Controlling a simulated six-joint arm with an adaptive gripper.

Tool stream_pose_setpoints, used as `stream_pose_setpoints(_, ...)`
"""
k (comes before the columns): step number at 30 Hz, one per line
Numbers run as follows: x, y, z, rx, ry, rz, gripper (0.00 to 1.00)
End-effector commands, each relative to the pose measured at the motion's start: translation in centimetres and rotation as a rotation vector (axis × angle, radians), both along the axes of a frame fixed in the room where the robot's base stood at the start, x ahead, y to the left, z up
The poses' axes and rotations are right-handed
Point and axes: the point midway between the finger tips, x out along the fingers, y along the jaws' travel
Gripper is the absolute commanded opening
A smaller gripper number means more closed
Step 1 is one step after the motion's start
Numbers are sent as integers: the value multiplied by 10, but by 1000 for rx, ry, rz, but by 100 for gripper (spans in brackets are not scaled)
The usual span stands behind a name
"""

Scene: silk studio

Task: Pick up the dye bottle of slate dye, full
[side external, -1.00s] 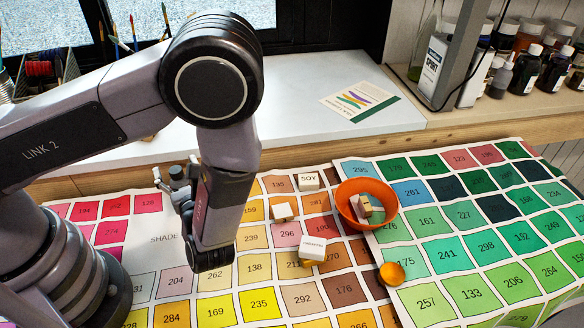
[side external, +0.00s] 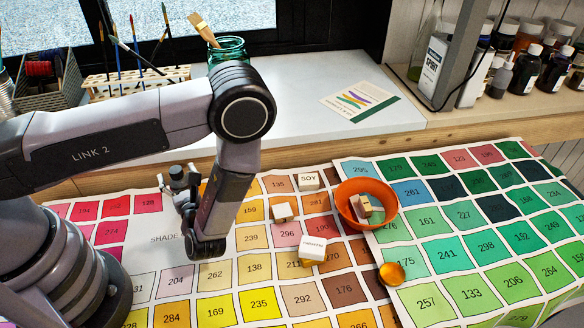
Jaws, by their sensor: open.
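My gripper (side external: 184,193) is small in the side view, beyond my wrist link, over the upper left part of the shade chart. It looks open, with its fingers close to a small grey bottle-like thing with a dark cap (side external: 177,174). This may be the slate dye bottle, but no label or fill level can be read. My fingers partly hide it, and I cannot tell whether they touch it. Another small grey bottle (side external: 499,79) stands among the dark bottles on the right shelf; its label cannot be read.
An orange bowl (side external: 350,214) holding small blocks, a small orange ball-like thing (side external: 392,273) and labelled blocks, including a SOY block (side external: 308,181), sit on the charts right of my arm. A brush jar (side external: 227,50) and brush rack (side external: 125,84) stand behind.

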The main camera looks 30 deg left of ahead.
Motion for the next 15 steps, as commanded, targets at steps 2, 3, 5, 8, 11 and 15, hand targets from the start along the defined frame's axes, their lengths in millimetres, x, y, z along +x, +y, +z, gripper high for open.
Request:
stream_pose_setpoints(2, 2, 5, 0, -1, 0, 0, 62)
stream_pose_setpoints(3, 2, 5, 0, -1, 0, 0, 62)
stream_pose_setpoints(5, 3, 5, 0, -1, 0, -1, 62)
stream_pose_setpoints(8, 3, 5, 0, 0, 0, -1, 62)
stream_pose_setpoints(11, 3, 5, 0, 0, 0, -1, 52)
stream_pose_setpoints(15, 2, 5, 0, 0, 0, -1, 34)
